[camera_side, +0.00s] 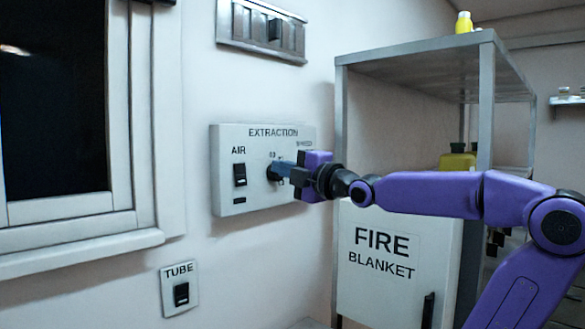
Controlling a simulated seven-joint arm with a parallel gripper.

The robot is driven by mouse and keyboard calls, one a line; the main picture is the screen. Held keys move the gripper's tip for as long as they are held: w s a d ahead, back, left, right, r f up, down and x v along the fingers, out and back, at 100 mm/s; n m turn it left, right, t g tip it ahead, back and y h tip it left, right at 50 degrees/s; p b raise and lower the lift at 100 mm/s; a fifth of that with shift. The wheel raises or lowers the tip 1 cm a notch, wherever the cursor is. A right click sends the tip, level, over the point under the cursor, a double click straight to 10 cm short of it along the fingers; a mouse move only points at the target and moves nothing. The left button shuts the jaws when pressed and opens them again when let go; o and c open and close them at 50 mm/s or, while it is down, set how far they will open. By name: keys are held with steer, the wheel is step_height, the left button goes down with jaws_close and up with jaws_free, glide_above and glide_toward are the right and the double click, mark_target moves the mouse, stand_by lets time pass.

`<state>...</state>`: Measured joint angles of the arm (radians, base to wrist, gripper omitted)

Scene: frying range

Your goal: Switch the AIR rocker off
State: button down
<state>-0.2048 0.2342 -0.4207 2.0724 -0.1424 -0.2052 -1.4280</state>
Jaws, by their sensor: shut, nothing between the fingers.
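The AIR rocker (240,175) is a small black switch on the left part of the white EXTRACTION panel (225,140), under the AIR label. Its tilt is too small to tell. My gripper (276,170) is shut, with its fingertips by the dark knob (271,174) right of the rocker. I cannot tell whether the fingertips touch the knob. My gripper hides much of the panel's right side, including part of the label there.
A TUBE switch (181,294) is on the wall below. A grey switch plate (240,28) is above. A window frame (145,120) stands left. The FIRE BLANKET box (385,290) and a metal shelf (420,48) are right. Bare wall lies below the panel.

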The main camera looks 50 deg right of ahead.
steer(key=shift+s+r, duration=0.2)
steer(key=shift+s, duration=1.05)
steer(key=s+a+f+m+g+y, duration=0.1)
steer(key=s+a+f+g+y, duration=0.2)
steer(key=f, duration=0.4)
steer(key=s+a+f+m+g, duration=0.1)
steer(key=s+a+f+g, duration=0.2)
steer(key=f, duration=0.5)
steer(key=s+a+f+m+g+y, duration=0.1)
steer(key=a+f+g+y, duration=0.15)
steer(key=f+g, duration=0.35)
steer(key=s+d+f+g+h, duration=0.1)
steer(key=s+f+g, duration=0.1)
steer(key=s+f, duration=0.3)
steer(key=s+d+f+m+g+h, duration=0.1)
steer(key=s+f, duration=0.4)
steer(key=s, duration=0.6)
steer(key=s+d+f+m+g+h, duration=0.1)
steer(key=s+d+f+g+h, duration=0.2)
steer(key=s, duration=0.5)
steer(key=shift+s+d+f+g, duration=0.25)
steer(key=shift+f+g, duration=0.35)
steer(key=shift+f, duration=0.3)
